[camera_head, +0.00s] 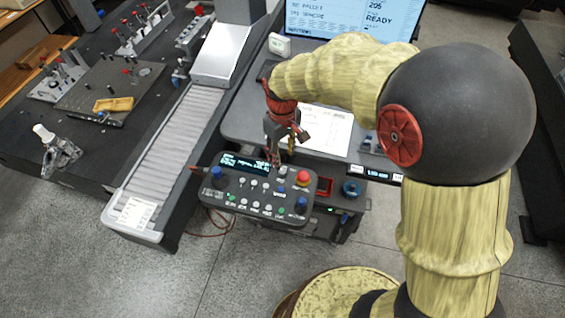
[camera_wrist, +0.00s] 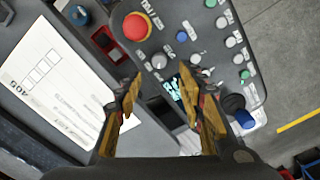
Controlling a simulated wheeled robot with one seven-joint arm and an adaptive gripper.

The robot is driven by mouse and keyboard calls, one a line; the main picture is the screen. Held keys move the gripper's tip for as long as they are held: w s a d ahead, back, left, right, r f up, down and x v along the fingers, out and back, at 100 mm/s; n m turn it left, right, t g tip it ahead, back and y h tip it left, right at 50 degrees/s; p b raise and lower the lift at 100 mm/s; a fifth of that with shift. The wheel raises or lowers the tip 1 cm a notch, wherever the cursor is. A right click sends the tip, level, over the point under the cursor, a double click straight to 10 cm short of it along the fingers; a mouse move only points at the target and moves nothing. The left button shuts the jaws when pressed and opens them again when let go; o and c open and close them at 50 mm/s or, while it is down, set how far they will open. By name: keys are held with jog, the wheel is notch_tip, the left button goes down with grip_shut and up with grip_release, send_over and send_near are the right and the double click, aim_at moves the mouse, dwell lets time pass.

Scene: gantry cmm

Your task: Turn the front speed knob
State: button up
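The control panel (camera_head: 243,197) is a dark pendant-like box with a lit display (camera_head: 245,164), several buttons and a red mushroom button (camera_head: 303,177). A small grey round knob (camera_head: 283,170) sits between the display and the red button; it also shows in the wrist view (camera_wrist: 158,61). Its label is too small to read, so I cannot tell whether it is the speed knob. My gripper (camera_head: 275,157) is above the panel's back edge. In the wrist view, its fingers (camera_wrist: 158,98) are apart with nothing between them, with the display beyond.
A printed sheet (camera_head: 326,130) lies on the grey desk behind. A roller conveyor (camera_head: 175,140) runs at the left. Open floor lies in front of the panel.

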jog(key=shift+r, duration=1.9)
jog(key=s+d+f+m+t+b, duration=0.1)
jog(key=s+d+m+t+b, duration=0.1)
jog(key=s+d+b, duration=0.5)
jog(key=s+d+f+m+t+b, duration=0.1)
jog(key=s+d+m+t+b, duration=0.2)
jog(key=s+b, duration=0.7)
jog(key=s+d+m, duration=0.2)
jog(key=s+d, duration=0.1)
jog(key=d, duration=0.1)
jog(key=shift+d+f+t, duration=0.15)
jog(key=shift+t, duration=0.15)
